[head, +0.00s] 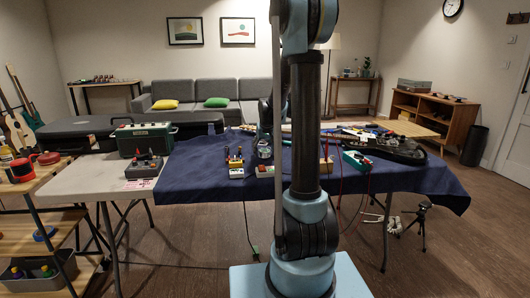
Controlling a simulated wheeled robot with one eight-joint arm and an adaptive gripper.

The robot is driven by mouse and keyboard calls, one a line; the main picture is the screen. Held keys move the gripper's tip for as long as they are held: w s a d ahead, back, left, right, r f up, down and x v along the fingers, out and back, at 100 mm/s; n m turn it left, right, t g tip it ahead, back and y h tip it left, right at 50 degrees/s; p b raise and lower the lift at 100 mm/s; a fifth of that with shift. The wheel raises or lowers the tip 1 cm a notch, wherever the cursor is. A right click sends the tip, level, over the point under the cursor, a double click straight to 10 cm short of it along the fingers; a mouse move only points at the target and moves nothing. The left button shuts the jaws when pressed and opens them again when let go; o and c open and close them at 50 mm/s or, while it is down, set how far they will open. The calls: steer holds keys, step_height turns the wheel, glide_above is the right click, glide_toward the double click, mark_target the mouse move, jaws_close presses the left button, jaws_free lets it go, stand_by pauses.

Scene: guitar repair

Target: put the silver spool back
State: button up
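A small greyish round item (264,151) stands on the dark blue cloth (205,185) on the table, just left of my upright arm link. It may be the silver spool, but it is too small to be sure. The far end of my arm shows as a dark and pale blue piece (265,115) above that item, partly behind my own arm. My gripper's fingers cannot be made out there, nor whether they hold anything.
Left of the item are a small yellow-and-white device (235,163) and a dark box with red knobs (144,167). A green amplifier (143,140) stands behind. To the right are a teal-edged box (357,161) with red leads and a dark guitar (392,149).

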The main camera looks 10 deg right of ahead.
steer(key=shift+r, duration=0.1)
steer(key=v, duration=1.1)
steer(key=s+f+g, duration=0.1)
steer(key=s+f, duration=0.2)
steer(key=s, duration=2)
steer(key=s+f, duration=0.5)
steer(key=s, duration=0.3)
steer(key=s+f+g, duration=0.1)
steer(key=s+f, duration=0.4)
steer(key=s, duration=0.3)
steer(key=shift+s+d, duration=0.15)
steer(key=shift+s, duration=0.15)
steer(key=shift+w+f, duration=0.15)
steer(key=shift+w, duration=0.35)
